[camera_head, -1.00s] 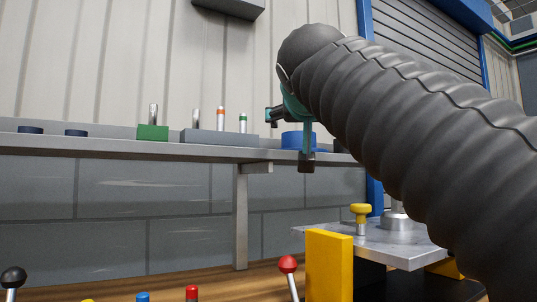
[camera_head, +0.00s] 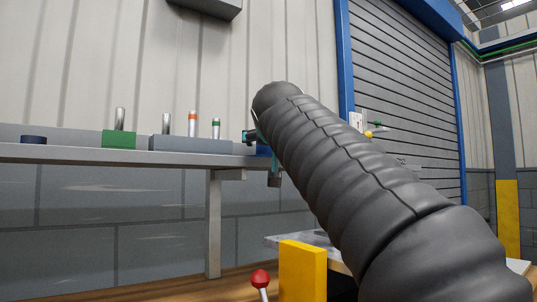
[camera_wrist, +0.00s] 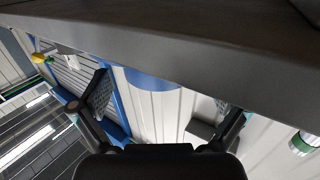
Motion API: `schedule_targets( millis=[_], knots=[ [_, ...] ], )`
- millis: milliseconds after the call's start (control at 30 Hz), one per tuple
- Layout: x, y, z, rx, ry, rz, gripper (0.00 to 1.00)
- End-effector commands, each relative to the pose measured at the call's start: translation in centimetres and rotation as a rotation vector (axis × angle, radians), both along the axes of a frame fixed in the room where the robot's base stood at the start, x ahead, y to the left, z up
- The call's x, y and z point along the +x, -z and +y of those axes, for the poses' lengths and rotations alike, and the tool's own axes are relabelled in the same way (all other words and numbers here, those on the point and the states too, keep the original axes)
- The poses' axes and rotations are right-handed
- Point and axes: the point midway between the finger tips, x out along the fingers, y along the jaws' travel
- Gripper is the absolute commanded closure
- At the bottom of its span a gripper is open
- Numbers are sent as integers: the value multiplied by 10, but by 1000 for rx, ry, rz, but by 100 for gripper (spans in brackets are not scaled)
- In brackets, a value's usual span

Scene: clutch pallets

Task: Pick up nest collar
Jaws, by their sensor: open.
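A blue round piece, which looks like the collar (camera_head: 263,150), sits on the grey shelf (camera_head: 120,156), mostly hidden behind my gripper and arm in the head view. In the wrist view a blue curved part of it (camera_wrist: 150,80) shows beyond the dark shelf edge (camera_wrist: 180,50), between the fingers. My gripper (camera_head: 263,159) is at the shelf's front edge, one finger above the shelf top and one below it. It also shows in the wrist view (camera_wrist: 163,108), with its fingers apart and nothing between the tips. Whether a finger touches the blue piece I cannot tell.
On the shelf stand a green block (camera_head: 119,139) with a metal pin, a grey block (camera_head: 188,144) with several pins, and a dark blue disc (camera_head: 33,140). Below are a yellow post (camera_head: 302,270) and a red ball lever (camera_head: 260,279). A shelf leg (camera_head: 213,225) stands left of my arm.

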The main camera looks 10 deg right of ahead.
Motion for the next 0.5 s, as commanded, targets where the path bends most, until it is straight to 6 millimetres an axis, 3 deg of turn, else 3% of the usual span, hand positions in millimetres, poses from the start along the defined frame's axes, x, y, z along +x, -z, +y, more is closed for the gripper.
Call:
schedule_targets(
  millis=[200, 500],
  knots=[
    [31, 4, -7, -1, 0, 2, 0],
    [37, 5, -7, 0, -1, 1, 3]
  ],
)
